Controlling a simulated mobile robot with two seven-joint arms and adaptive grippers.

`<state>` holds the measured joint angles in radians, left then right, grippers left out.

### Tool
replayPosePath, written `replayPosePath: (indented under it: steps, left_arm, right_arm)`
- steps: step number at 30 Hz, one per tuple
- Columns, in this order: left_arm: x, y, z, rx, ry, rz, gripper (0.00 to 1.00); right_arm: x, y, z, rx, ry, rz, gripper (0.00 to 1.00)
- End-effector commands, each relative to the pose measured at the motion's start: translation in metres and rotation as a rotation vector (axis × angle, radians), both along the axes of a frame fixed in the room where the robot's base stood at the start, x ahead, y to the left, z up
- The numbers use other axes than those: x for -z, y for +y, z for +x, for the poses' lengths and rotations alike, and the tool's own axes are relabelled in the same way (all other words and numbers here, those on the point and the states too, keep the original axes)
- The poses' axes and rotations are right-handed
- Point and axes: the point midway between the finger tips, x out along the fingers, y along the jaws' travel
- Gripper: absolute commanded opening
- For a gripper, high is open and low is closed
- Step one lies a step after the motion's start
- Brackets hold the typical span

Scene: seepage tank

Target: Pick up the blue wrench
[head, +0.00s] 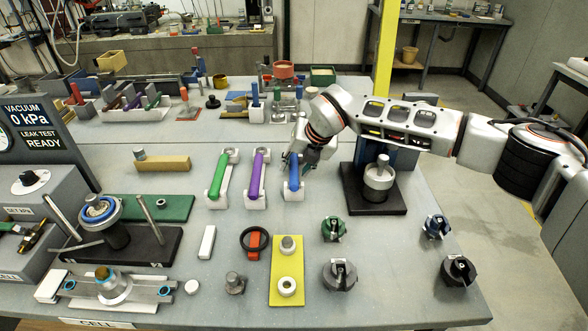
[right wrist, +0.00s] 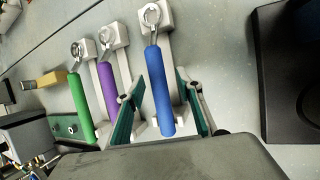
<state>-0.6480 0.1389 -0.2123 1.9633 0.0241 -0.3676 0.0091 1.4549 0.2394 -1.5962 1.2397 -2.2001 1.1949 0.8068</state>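The blue wrench (head: 292,178) lies on a pale holder in the middle of the table, the rightmost of three wrenches. In the right wrist view, its blue handle (right wrist: 158,95) runs between my fingers, with its metal ring end beyond them. My right gripper (head: 296,160) reaches in from the right and is over the wrench; it partly hides the far end in the head view. In the right wrist view, my right gripper (right wrist: 161,77) is open, with a teal-padded finger on each side of the handle and visible gaps. My left gripper is not in view.
A purple wrench (head: 258,176) and a green wrench (head: 219,180) lie on similar holders just left. A black base plate (head: 373,203) with a metal post stands to the right. Several dark knobbed parts and a yellow plate (head: 287,262) stand nearer the front.

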Motion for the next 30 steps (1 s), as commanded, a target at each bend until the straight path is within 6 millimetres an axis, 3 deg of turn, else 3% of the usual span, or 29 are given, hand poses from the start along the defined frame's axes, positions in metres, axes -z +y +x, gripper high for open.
replayPosePath:
  steps: [7, 12, 23, 30]
  left_arm:
    - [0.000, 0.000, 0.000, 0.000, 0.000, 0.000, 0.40]
    - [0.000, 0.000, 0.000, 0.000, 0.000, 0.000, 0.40]
    - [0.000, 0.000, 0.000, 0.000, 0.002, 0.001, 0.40]
    - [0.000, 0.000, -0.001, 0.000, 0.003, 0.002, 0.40]
  right_arm:
    - [0.000, 0.000, 0.000, 0.000, 0.000, 0.000, 0.36]
    - [0.000, 0.000, 0.000, 0.000, 0.000, 0.000, 0.00]
    - [-0.002, 0.000, 0.000, 0.001, -0.001, 0.000, 0.00]
    - [-0.022, 0.000, 0.001, 0.000, -0.003, 0.002, 0.00]
